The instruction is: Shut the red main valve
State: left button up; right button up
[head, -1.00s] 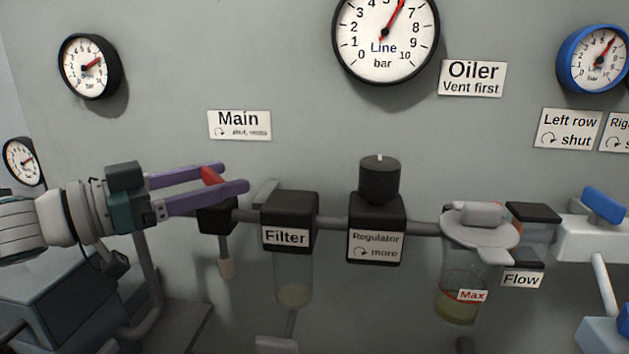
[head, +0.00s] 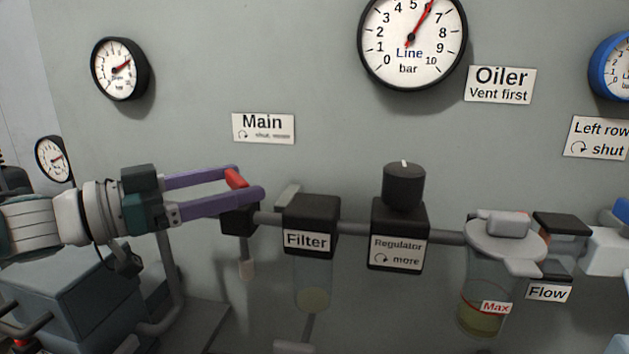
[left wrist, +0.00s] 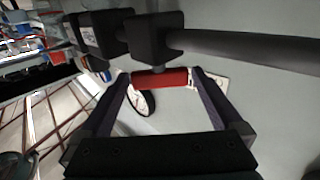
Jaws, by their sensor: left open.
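The red main valve handle (head: 236,178) sits on a black valve body (head: 240,218) at the left end of the pipe, below the "Main" label (head: 263,128). My left gripper (head: 249,180) comes in from the left, its two purple fingers apart on either side of the handle. In the left wrist view, the red handle (left wrist: 160,79) lies crosswise between the tips of my left gripper (left wrist: 162,76). Its ends are close to both fingers; I cannot tell whether they touch. My right gripper is in neither view.
Right of the valve along the pipe stand the filter (head: 311,225), the regulator (head: 399,235) with its black knob, and the oiler bowl (head: 485,300). Gauges hang on the grey wall, including the large line gauge (head: 412,60). A grey box (head: 70,290) stands below my left arm.

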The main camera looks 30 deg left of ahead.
pick_arm(q)
jog(key=v, duration=0.8)
jog(key=shift+s+a, duration=0.2)
jog(key=shift+s, duration=0.05)
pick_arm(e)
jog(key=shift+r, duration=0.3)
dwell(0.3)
